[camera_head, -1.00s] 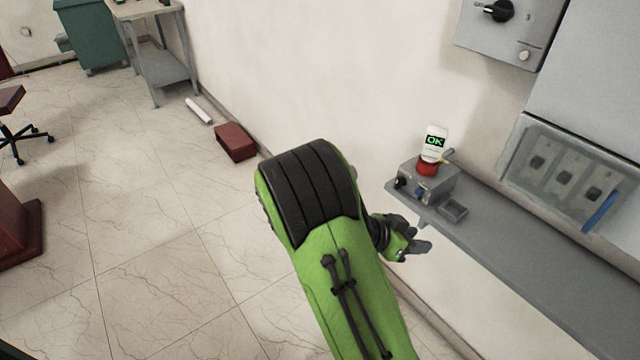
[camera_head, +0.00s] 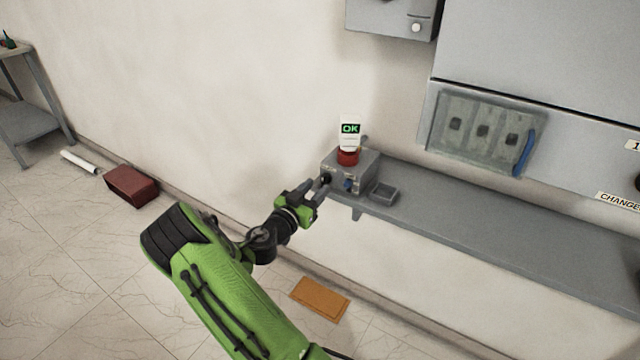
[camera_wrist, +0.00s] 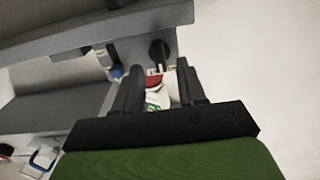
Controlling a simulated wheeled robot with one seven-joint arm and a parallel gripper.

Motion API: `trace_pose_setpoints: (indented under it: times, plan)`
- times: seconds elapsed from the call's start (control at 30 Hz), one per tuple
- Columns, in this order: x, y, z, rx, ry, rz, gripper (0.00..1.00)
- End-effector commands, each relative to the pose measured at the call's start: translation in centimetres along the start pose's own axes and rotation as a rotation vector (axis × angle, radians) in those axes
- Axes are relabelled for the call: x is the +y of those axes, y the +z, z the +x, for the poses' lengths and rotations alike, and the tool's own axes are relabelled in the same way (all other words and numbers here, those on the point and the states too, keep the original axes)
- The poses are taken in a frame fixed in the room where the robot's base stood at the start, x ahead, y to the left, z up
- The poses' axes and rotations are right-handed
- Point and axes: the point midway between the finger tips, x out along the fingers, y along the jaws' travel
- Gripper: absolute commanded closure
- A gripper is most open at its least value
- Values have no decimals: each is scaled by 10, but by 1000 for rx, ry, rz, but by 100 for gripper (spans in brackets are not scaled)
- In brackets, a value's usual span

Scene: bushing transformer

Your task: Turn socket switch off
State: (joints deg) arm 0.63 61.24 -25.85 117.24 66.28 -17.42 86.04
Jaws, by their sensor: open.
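A small grey box (camera_head: 362,170) stands on the left end of the wall shelf, with a black knob (camera_head: 325,178) and a blue part (camera_head: 348,185) on its front. A white device showing a green "OK" (camera_head: 350,130) stands on a red base on top of it. My gripper (camera_head: 317,189) is open and empty, close in front of the black knob. In the wrist view the black knob (camera_wrist: 158,52) shows just beyond the gap between my fingers (camera_wrist: 159,74), and the blue part (camera_wrist: 115,72) lies to the left. I cannot tell whether the fingers touch the knob.
The grey shelf (camera_head: 470,215) runs to the right along the wall, with a small grey tray (camera_head: 384,194) beside the box. A cabinet panel with three switches (camera_head: 484,131) hangs above. An orange mat (camera_head: 320,299) and a dark red box (camera_head: 131,186) lie on the floor.

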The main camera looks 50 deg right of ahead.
Motion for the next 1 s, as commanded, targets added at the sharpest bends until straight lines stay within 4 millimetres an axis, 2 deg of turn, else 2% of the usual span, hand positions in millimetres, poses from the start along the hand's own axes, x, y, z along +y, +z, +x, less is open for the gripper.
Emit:
trace_pose_setpoints:
  times: [0.1,0.2,0.47,0.5,0.77,1.0]
  plan:
    - [1,0,22,1,3,2,60]
    - [0,0,32,1,0,1,60]
    - [0,0,36,0,-1,-1,60]
    - [0,0,36,0,-1,-1,61]
    - [0,0,35,0,0,-1,100]
    - [0,0,35,0,-1,-21,100]
